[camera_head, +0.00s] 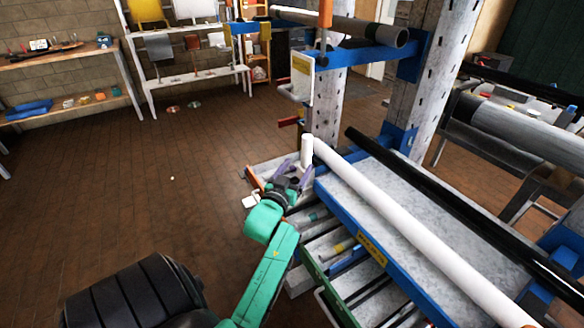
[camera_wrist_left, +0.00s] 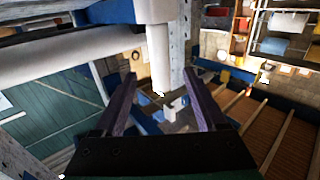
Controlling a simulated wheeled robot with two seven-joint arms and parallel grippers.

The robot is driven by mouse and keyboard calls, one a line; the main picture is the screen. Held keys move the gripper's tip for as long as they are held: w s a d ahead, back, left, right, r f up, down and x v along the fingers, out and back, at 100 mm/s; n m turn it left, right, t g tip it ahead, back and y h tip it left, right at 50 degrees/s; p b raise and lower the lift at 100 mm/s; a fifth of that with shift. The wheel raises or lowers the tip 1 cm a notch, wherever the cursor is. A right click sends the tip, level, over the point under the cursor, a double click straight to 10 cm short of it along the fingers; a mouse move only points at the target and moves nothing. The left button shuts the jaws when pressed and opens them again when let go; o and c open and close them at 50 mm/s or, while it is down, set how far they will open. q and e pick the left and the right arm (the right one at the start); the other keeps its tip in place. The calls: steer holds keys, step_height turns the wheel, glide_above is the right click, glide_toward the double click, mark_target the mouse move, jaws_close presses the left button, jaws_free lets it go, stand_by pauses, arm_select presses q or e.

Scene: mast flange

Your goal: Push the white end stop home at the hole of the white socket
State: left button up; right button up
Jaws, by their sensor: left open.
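A long white tube (camera_head: 410,232) lies along the blue-edged rack in the head view. A short upright white cylinder (camera_head: 306,150) stands at its far end; I cannot tell which part is the end stop and which the socket, and no hole is visible. My left gripper (camera_head: 293,174), with purple fingers, is just below and in front of this cylinder. In the left wrist view the fingers are apart, and the white cylinder (camera_wrist_left: 160,58) shows between and beyond their tips, with no clear contact. The white tube (camera_wrist_left: 75,46) runs to the left there. My right gripper is not in view.
A black bar (camera_head: 450,200) runs beside the white tube. A slotted grey post (camera_head: 325,105) and a blue crossbeam (camera_head: 372,55) stand behind the cylinder. A white panel (camera_head: 302,78) hangs above it. Rack shelves lie under the tube. The brown floor at left is open.

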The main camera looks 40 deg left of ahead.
arm_select(q)
steer(key=v, duration=0.3)
steer(key=shift+s+d+r, duration=0.1)
steer(key=shift+s+d, duration=0.05)
steer(key=shift+s, duration=0.2)
steer(key=d+f+m+g+h, duration=0.15)
steer(key=d+f, duration=0.25)
steer(key=f, duration=0.8)
steer(key=d+f+m+g+h, duration=0.1)
steer(key=d+f+g+h, duration=0.25)
steer(key=f, duration=0.75)
steer(key=s+d+f+m+g+h+p, duration=0.1)
steer(key=s+d+f+g, duration=0.35)
steer(key=f, duration=0.85)
steer(key=s+f+m+g, duration=0.1)
steer(key=s+f, duration=0.4)
steer(key=s, duration=0.5)
steer(key=s+d+f+m+g, duration=0.1)
steer(key=s+f+g, duration=0.2)
steer(key=s, duration=0.7)
steer(key=s+f+m+g, duration=0.1)
steer(key=s+f+g, duration=0.1)
steer(key=s+f, duration=0.5)
steer(key=s, duration=0.3)
steer(key=shift+s+d+h+p, duration=0.3)
steer(key=shift+d+p, duration=0.05)
steer(key=shift+p, duration=0.05)
steer(key=shift+f+g, duration=0.1)
steer(key=shift+g, duration=0.15)
